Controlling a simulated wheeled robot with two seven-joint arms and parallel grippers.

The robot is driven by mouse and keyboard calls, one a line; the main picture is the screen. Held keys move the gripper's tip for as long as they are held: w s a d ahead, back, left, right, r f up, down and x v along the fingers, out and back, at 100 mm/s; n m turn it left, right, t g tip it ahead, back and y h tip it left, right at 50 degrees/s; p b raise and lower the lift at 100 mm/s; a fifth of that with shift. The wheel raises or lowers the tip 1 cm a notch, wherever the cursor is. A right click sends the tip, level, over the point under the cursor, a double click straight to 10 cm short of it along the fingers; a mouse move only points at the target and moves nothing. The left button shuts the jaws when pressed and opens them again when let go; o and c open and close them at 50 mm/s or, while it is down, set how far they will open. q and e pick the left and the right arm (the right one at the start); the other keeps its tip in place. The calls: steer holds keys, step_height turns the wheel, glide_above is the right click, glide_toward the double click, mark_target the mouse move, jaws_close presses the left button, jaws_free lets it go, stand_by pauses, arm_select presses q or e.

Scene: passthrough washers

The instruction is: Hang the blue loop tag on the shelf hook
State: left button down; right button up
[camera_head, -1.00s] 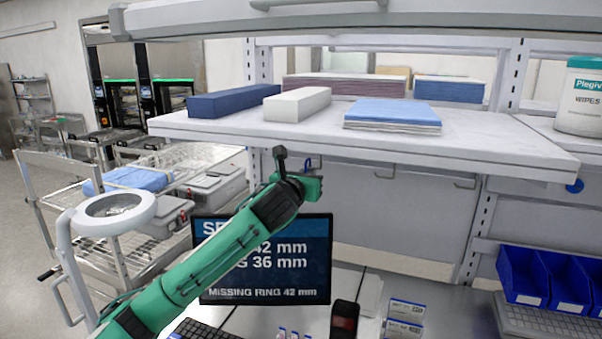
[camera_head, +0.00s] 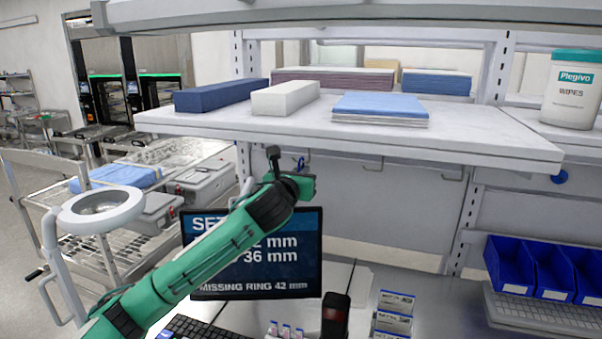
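A small blue loop (camera_head: 300,164), which looks like the blue loop tag, shows just above the end of my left arm, under the shelf's front edge. It is small, and I cannot tell whether it touches the hook behind it. Thin metal hooks hang under the shelf; one (camera_head: 372,167) is right of the loop and another (camera_head: 455,174) is further right. My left gripper (camera_head: 298,180) is just below the loop and under the shelf. Its fingers are mostly hidden by the wrist, so its grip is unclear. My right gripper is not in view.
The white shelf (camera_head: 470,138) carries boxes, folded cloths and a wipes tub (camera_head: 572,90). A monitor (camera_head: 290,270) stands behind my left arm. Blue bins (camera_head: 530,272) are at right. A wire cart (camera_head: 95,232) is at left. The wall right of my gripper is clear.

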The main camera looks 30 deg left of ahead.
arm_select(q)
steer(key=c, duration=1.5)
jaws_free()
steer(key=shift+c, duration=0.2)
steer(key=shift+s, duration=0.1)
steer(key=shift+s, duration=0.25)
steer(key=b+v, duration=0.6)
steer(key=v, duration=0.7)
steer(key=shift+s, duration=0.1)
